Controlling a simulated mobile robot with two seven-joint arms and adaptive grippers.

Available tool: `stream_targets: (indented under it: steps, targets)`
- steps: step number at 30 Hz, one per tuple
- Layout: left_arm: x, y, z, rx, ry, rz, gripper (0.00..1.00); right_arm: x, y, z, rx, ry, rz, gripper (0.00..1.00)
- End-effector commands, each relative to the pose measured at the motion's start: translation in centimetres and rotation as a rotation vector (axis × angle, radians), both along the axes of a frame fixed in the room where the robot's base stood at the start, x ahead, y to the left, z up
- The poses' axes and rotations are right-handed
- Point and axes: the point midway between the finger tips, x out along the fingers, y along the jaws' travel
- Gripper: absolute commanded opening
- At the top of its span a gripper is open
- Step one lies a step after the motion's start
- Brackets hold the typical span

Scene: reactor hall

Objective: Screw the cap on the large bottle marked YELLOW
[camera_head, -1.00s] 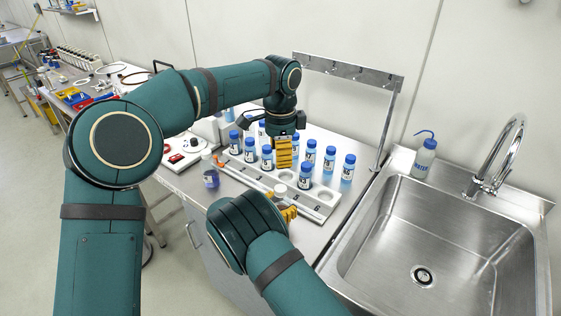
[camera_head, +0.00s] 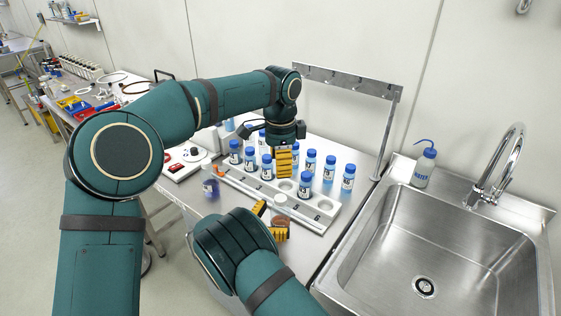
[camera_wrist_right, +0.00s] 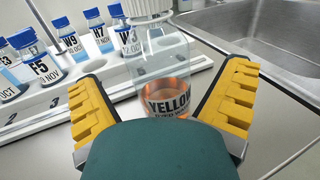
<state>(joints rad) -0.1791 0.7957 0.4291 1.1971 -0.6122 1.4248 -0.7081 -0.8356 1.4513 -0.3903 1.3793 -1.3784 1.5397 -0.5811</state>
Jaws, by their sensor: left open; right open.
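The large bottle marked YELLOW (camera_wrist_right: 168,88) is clear, with orange liquid low inside. It stands upright between the spread yellow fingers of my right gripper (camera_wrist_right: 168,108), apparently touching neither. A white ribbed cap (camera_wrist_right: 147,9) shows at its top, partly cut off by the frame; I cannot tell whether it is screwed down. In the head view the bottle (camera_head: 281,221) is small and partly hidden by my right gripper (camera_head: 270,220). My left gripper (camera_head: 284,165) is open, pointing down above the rack among blue-capped bottles, and empty as far as I see.
A white rack (camera_head: 318,221) holds several blue-capped bottles (camera_head: 306,184) just behind. A metal frame (camera_head: 388,130) rises behind. The sink (camera_head: 425,240) and a wash bottle (camera_head: 424,165) lie to the right.

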Motion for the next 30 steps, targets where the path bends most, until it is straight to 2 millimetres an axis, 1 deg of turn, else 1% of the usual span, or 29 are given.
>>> stream_targets:
  steps: [1,6,12,18,30]
  targets:
    - [0.0,0.0,0.0,0.000,0.000,0.000,0.60,-0.6,1.1,0.0,0.001,-0.001,0.003,0.97]
    - [0.0,0.0,0.0,0.000,0.000,0.000,0.60,-2.5,4.0,0.0,0.000,-0.001,0.004,0.97]
    - [0.0,0.0,0.0,0.000,0.000,0.000,0.60,-4.1,6.4,0.0,0.001,-0.001,0.002,0.97]
    - [0.0,0.0,0.0,0.000,0.000,0.000,0.60,-4.8,7.3,0.0,0.001,-0.001,0.000,0.97]
    - [0.0,0.0,0.0,0.000,0.000,0.000,0.60,-4.8,7.3,0.0,0.000,0.000,0.000,0.97]
